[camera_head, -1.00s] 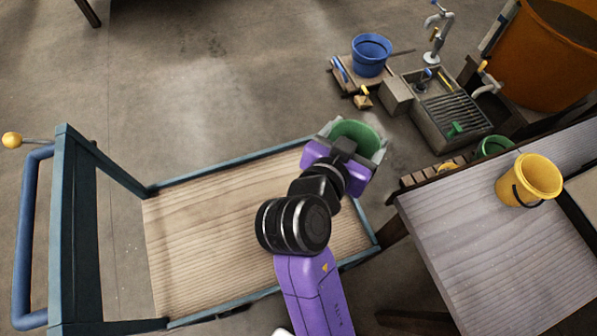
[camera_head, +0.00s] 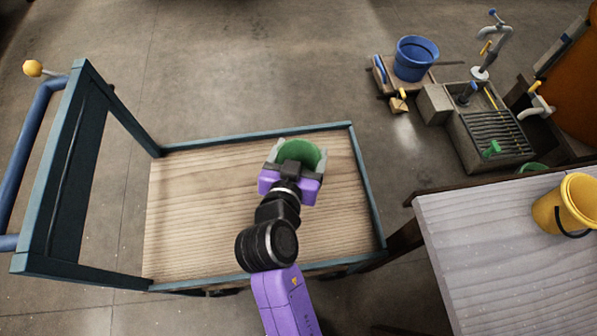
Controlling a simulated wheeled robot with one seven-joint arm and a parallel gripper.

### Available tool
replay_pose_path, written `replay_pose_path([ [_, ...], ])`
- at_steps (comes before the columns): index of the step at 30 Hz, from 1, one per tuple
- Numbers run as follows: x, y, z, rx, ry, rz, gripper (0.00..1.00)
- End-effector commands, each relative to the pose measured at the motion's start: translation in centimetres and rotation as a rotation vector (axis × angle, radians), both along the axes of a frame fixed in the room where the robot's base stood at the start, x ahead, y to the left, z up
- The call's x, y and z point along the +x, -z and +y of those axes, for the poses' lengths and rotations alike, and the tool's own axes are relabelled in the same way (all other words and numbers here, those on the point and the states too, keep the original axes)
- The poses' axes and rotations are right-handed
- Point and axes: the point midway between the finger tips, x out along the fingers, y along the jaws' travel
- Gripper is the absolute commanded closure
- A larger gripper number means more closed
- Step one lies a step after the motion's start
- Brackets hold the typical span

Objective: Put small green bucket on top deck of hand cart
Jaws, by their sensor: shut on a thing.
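The small green bucket (camera_head: 306,155) is held in my gripper (camera_head: 296,158), whose grey fingers lie on both sides of it. The gripper body hides much of the bucket's near side. The hand cart's top deck (camera_head: 205,210) is pale wood with a teal frame, and it is bare. In the picture, the bucket is over the right, far part of the deck. I cannot tell how high it is above the wood, or whether it touches.
The cart's teal handle frame (camera_head: 80,170) stands at the left. A grey table (camera_head: 475,250) with a yellow bucket (camera_head: 566,205) is at the right. A blue bucket (camera_head: 414,58) and a sink (camera_head: 482,130) are at the upper right. Another green bucket (camera_head: 531,168) is partly hidden behind the table.

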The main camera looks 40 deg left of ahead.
Motion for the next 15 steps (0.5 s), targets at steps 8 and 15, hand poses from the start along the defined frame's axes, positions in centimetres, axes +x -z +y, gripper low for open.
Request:
replay_pose_path([
  [8, 0.0, 4.8, 0.0, -0.001, 0.000, 0.000, 0.65],
  [15, 0.0, 6.5, -0.1, -0.001, 0.001, 0.001, 0.65],
])
